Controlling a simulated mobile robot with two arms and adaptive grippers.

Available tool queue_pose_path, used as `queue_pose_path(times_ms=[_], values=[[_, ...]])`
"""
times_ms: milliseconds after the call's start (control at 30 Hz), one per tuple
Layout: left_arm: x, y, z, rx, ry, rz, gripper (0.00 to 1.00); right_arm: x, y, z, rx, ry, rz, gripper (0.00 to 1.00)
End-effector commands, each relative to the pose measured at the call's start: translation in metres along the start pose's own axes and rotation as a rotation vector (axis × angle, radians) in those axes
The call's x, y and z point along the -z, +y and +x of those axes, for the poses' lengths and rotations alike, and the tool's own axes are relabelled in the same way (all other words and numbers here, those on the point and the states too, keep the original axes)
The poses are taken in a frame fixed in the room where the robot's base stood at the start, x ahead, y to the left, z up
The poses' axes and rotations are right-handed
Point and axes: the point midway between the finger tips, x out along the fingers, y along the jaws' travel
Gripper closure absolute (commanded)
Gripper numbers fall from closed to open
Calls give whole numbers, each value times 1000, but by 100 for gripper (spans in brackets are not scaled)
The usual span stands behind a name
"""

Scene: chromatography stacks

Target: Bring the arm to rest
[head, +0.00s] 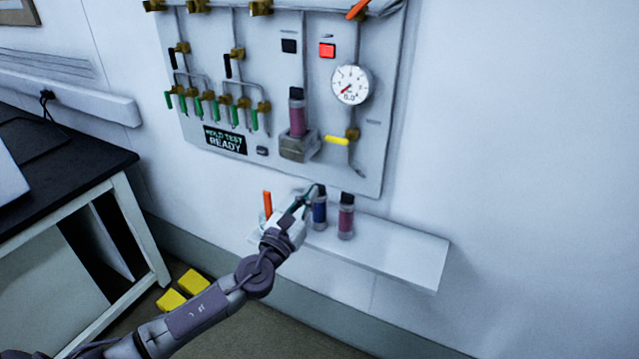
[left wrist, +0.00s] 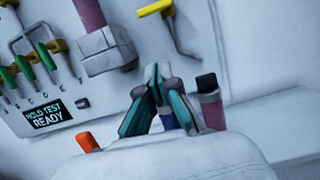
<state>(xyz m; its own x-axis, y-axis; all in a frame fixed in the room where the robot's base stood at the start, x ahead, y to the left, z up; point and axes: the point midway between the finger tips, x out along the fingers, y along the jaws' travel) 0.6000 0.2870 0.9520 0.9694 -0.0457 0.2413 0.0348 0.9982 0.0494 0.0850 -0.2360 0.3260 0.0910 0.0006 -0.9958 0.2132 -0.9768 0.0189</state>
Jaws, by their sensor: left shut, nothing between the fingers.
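My left gripper (head: 305,200) is shut and empty, its fingertips together in the left wrist view (left wrist: 158,72). It is over the left part of the white wall shelf (head: 400,250), just in front of a blue vial with a dark cap (head: 320,212). In the left wrist view the fingers hide most of that vial; I cannot tell whether they touch it. A pink vial with a dark cap (head: 346,218) stands upright to its right. An orange item (head: 267,203) stands to the left of the gripper. My right gripper is not in view.
A wall panel (head: 365,165) above the shelf carries valves, a gauge (head: 350,85), a lit red button (head: 327,50) and a holder (head: 298,147) with a pink vial. A dark-topped bench (head: 90,165) stands left. Yellow blocks (head: 194,282) lie on the floor. The shelf's right part is clear.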

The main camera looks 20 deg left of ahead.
Motion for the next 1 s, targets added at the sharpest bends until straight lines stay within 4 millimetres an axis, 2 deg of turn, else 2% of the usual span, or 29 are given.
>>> queue_pose_path(times_ms=[133,667,733,767,867,967,1000], values=[[0,0,-10,0,-1,1,100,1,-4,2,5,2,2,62],[-1,0,-11,-1,-1,-1,100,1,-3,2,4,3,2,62],[0,0,-14,-16,3,-43,100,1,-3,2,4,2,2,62],[2,0,-17,-33,8,-90,100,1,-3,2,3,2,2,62],[13,5,-40,-165,40,-411,100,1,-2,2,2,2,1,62],[44,14,-91,-444,99,-949,100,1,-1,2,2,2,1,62],[60,14,-116,-579,123,-1161,100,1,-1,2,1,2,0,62]])
